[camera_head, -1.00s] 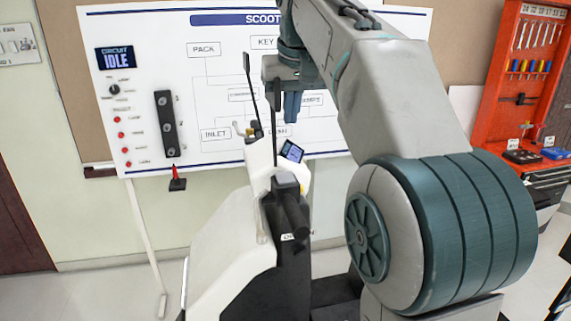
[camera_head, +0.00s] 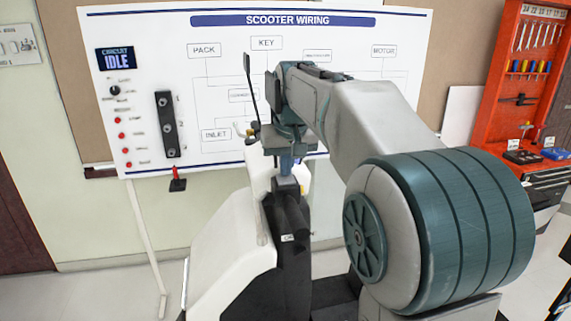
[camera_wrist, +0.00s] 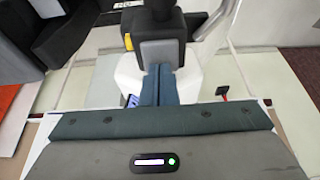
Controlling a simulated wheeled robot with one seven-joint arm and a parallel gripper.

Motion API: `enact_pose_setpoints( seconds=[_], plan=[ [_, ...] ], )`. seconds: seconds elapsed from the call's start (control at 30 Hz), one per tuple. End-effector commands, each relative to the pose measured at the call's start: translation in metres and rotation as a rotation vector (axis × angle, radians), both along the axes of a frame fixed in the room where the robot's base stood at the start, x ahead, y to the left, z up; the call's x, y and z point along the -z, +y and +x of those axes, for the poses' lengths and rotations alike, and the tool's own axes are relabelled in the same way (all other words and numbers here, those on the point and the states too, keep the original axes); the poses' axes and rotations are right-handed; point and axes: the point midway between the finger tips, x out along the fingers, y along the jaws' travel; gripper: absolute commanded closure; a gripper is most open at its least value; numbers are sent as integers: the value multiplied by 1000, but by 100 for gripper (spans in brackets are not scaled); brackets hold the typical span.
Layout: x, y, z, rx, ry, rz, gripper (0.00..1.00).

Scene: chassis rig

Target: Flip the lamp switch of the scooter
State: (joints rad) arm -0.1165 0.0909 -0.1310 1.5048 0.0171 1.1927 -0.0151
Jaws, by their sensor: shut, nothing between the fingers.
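The white and black scooter (camera_head: 235,240) stands in front of the wiring board. My gripper (camera_head: 287,168) points down over its handlebar area, with the fingers close to the top of the column. In the wrist view my gripper's two teal fingers (camera_wrist: 158,88) are together with nothing between them. They overlap a grey-faced black part and the white scooter body (camera_wrist: 128,70); I cannot tell whether they touch it. A small yellow part (camera_wrist: 128,42) shows beside the black part. The lamp switch cannot be made out; my gripper and wrist cover much of the handlebar area.
The wiring board (camera_head: 215,110) stands behind the scooter, its circuit display (camera_head: 115,59) reading IDLE. A mirror stalk (camera_head: 249,85) rises just left of my wrist. A red tool rack (camera_head: 525,75) stands at the right.

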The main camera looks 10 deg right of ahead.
Motion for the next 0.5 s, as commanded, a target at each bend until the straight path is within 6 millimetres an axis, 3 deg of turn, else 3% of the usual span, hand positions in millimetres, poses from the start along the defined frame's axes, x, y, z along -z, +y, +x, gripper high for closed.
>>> enact_pose_setpoints(
  seconds=[0.5],
  plan=[
    [7,0,4,0,3,0,100]
  ],
)
